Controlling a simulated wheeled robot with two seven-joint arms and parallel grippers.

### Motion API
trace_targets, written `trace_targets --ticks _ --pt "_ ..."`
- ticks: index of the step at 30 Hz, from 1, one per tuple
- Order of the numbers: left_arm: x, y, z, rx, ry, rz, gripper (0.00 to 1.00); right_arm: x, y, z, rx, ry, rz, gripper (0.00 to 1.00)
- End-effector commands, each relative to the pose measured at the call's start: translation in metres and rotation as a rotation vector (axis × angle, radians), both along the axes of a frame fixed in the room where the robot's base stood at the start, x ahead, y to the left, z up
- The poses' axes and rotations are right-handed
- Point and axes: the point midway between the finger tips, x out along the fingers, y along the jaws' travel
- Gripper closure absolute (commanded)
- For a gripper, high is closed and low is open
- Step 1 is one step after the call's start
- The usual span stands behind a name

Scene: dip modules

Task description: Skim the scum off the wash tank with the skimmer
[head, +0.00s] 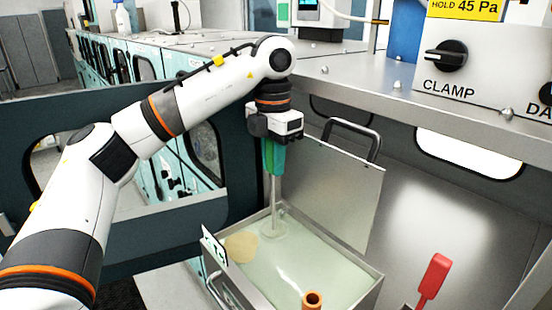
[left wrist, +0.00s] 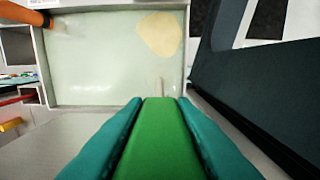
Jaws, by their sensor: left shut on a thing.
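The wash tank (head: 375,285) is an open metal box of pale green liquid, with its lid (head: 345,190) raised at the back. A tan patch of scum (head: 241,247) floats at the left side; it also shows in the left wrist view (left wrist: 160,34). My left gripper (head: 273,155) is above the tank's back corner, shut on the skimmer's green handle (left wrist: 155,140). The skimmer (head: 274,200) hangs upright, its thin rod reaching down to a pale round head at the liquid, right of the scum. I cannot tell how deep the head sits. My right gripper is not in view.
An orange-brown pipe (head: 312,300) stands at the tank's front. A red handle (head: 433,275) is to the right. A metal ledge and a panel with a CLAMP knob (head: 446,56) overhang the back right. A dark frame (head: 100,230) stands at left.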

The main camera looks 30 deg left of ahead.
Motion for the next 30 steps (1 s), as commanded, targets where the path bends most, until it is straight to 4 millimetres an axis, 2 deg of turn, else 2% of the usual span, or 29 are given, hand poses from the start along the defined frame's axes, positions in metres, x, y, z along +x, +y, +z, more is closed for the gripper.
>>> trace_targets --ticks 10,30 --pt "-0.02 0.009 -0.001 -0.001 -0.003 0.001 0.95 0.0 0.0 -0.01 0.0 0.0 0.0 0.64" --pt "-0.057 0.024 0.001 -0.001 -0.002 0.0 0.95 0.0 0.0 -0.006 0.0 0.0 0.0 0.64"
